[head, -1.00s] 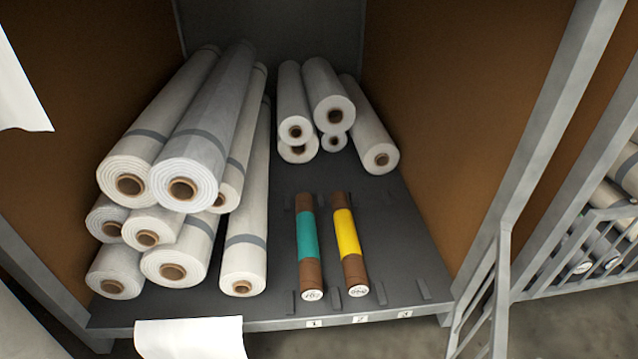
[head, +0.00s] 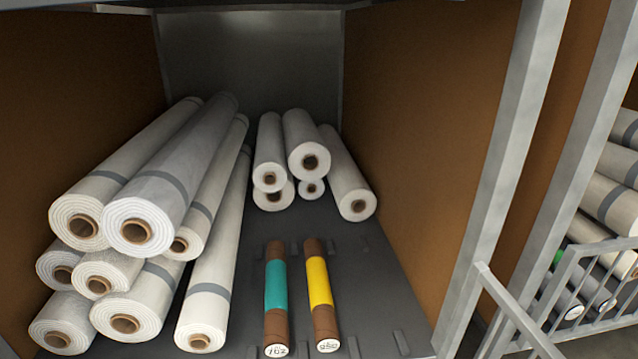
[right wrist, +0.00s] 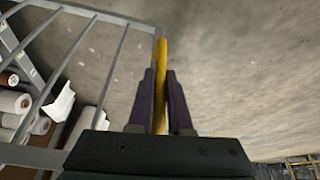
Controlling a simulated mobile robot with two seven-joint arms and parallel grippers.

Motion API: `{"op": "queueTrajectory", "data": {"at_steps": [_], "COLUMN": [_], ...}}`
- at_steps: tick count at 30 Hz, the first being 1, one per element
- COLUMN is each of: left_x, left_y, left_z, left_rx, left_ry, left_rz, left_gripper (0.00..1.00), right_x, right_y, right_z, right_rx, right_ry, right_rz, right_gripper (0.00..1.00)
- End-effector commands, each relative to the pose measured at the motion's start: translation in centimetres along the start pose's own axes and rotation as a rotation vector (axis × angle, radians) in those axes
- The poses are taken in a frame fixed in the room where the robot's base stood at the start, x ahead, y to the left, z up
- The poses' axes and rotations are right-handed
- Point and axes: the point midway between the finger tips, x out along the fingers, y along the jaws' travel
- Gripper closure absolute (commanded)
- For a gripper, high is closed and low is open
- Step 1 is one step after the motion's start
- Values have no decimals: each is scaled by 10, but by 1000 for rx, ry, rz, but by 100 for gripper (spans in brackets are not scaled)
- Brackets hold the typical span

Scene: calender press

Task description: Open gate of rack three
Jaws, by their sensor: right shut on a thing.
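In the right wrist view my right gripper (right wrist: 160,80) is shut on a yellow upright bar (right wrist: 160,50) at the end of a grey barred gate (right wrist: 95,18). In the head view a grey gate (head: 515,312) slants outward from the right post of the rack in front, leaving that rack's front uncovered. Its far end is cut off by the bottom edge. No rack number is readable. My left gripper is not in view.
The open rack holds white rolls (head: 140,220), a teal-banded tube (head: 276,290) and a yellow-banded tube (head: 319,285). A neighbouring rack at right has its barred gate (head: 600,270) across its rolls. Concrete floor (right wrist: 240,70) shows clear beside the right gripper.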

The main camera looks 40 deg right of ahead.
Motion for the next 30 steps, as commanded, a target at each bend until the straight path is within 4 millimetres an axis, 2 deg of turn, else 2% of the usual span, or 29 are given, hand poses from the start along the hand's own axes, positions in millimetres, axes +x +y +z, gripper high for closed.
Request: {"op": "queueTrajectory", "data": {"at_steps": [13,14,21,30], "left_x": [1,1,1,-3], "left_y": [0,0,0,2], "left_z": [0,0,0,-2], "left_rx": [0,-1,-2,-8], "left_ry": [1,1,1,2], "left_rz": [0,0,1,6], "left_gripper": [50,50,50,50], "right_x": [0,0,0,-6], "right_y": [0,0,0,0], "right_z": [3,3,2,2], "right_rx": [-8,-8,-7,-7], "right_ry": [-5,-5,-3,-3], "right_rz": [-2,-2,-2,-3], "right_gripper": [100,79,53,53]}}
